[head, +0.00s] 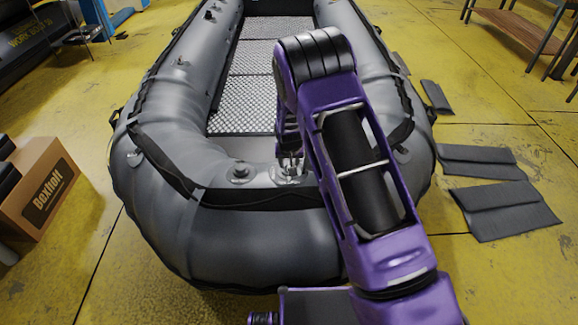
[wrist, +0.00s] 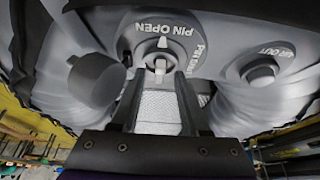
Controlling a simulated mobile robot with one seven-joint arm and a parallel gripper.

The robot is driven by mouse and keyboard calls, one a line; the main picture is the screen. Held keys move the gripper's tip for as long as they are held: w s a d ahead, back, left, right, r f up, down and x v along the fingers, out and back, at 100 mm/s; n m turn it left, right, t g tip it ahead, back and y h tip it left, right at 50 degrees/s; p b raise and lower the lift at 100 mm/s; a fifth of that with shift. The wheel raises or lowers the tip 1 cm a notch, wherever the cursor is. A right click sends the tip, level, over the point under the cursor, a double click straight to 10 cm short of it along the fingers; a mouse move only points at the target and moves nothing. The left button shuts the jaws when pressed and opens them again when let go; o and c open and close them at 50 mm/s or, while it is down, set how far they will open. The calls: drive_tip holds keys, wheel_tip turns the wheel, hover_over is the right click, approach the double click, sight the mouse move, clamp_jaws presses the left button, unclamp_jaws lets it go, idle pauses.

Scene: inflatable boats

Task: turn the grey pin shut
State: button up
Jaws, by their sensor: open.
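The grey pin (wrist: 159,63) sits in the middle of a round, dark-ringed valve plate on the grey inflatable boat (head: 259,238). The plate carries the words PIN OPEN and, partly hidden, what looks like PIN SHUT. A small pale pointer on the pin faces the PIN OPEN words. My gripper (wrist: 160,84) is open, its two fingers pointing at the pin with a gap between them. I cannot tell whether they touch it. In the head view my gripper (head: 290,160) is down over the boat's near end, and the pin is not clear there.
A dark round cap (wrist: 95,80) stands just left of the fingers in the wrist view. Another valve, marked AIR OUT (wrist: 262,73), is to the right. A cardboard box (head: 40,190) stands left of the boat, and dark flat pads (head: 503,208) lie on the floor at right.

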drive_tip(key=shift+w+f, duration=0.25)
drive_tip(key=shift+f, duration=0.35)
clamp_jaws()
